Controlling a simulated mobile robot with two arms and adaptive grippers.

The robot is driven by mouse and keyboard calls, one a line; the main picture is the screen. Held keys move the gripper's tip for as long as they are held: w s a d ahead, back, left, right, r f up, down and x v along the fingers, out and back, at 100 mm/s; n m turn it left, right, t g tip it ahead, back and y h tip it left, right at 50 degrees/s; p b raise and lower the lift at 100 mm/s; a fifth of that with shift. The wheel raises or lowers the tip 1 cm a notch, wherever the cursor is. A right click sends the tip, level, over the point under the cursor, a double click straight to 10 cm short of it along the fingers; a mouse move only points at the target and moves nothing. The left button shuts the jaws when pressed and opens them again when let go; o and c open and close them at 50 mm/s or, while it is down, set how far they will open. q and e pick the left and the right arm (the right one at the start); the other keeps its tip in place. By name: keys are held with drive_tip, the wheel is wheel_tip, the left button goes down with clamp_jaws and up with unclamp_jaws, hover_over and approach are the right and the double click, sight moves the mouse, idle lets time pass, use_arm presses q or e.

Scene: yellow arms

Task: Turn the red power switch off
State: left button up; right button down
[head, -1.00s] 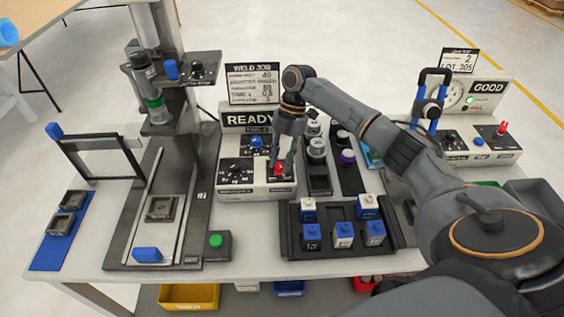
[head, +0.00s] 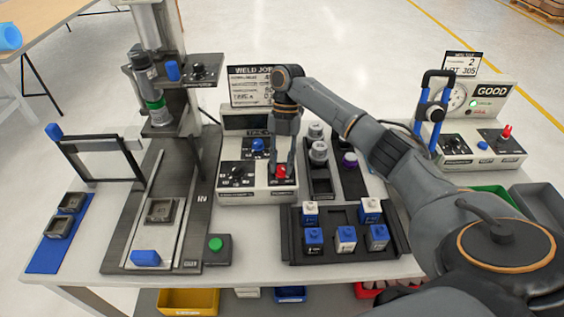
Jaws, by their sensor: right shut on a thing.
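The red power switch (head: 282,171) is a small red knob on the front right of the white control box (head: 256,195). My right gripper (head: 281,167) comes down from above and is shut on the red switch, its fingers around it. The box also carries a blue knob (head: 257,145) and a black dial (head: 237,174). Its display (head: 243,122) is dark, partly hidden by my arm. A second red knob (head: 507,131) stands on the tester at the right, apart from my gripper. My left gripper is not in view.
A black tray (head: 293,248) with blue and white blocks lies in front of the box. A press stand with a green button (head: 216,243) is to the left. The WELD JOB sign (head: 250,72) stands behind the box.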

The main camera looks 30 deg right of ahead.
drive_tip(key=c, duration=1.1)
unclamp_jaws()
drive_tip(key=v, duration=1.2)
drive_tip(key=shift+r, duration=0.1)
